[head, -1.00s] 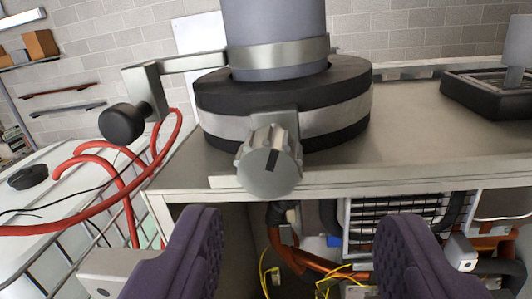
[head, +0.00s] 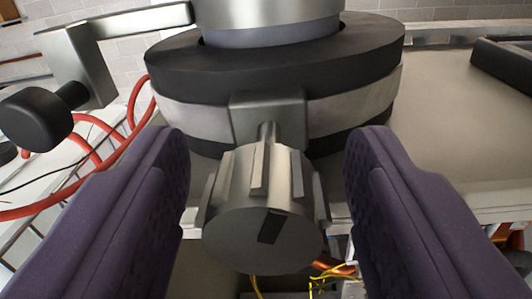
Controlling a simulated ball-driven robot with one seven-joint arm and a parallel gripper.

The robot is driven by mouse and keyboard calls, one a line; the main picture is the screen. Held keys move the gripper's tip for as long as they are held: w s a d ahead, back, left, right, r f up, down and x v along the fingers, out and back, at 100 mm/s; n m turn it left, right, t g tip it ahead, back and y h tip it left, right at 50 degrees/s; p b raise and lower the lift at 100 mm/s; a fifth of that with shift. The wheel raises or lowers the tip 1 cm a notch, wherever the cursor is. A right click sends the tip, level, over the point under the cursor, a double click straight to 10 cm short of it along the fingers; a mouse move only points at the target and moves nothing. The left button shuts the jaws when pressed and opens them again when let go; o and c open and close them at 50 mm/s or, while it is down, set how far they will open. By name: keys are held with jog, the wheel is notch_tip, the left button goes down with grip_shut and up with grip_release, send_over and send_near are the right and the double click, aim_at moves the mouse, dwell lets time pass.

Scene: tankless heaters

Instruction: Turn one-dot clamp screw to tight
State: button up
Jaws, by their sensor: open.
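My gripper (head: 268,180) is open, with one purple padded finger on each side of the knob.
A metal arm with a black round knob (head: 36,118) juts out at the upper left. Red hoses (head: 100,150) run behind it. Yellow wires (head: 335,282) show below the knob.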

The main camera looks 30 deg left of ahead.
jog(key=shift+c, duration=0.3)
jog(key=c, duration=1)
jog(key=shift+m+b, duration=0.45)
jog(key=shift+m, duration=0.35)
jog(key=o, duration=1.1)
jog(key=shift+c, duration=0.2)
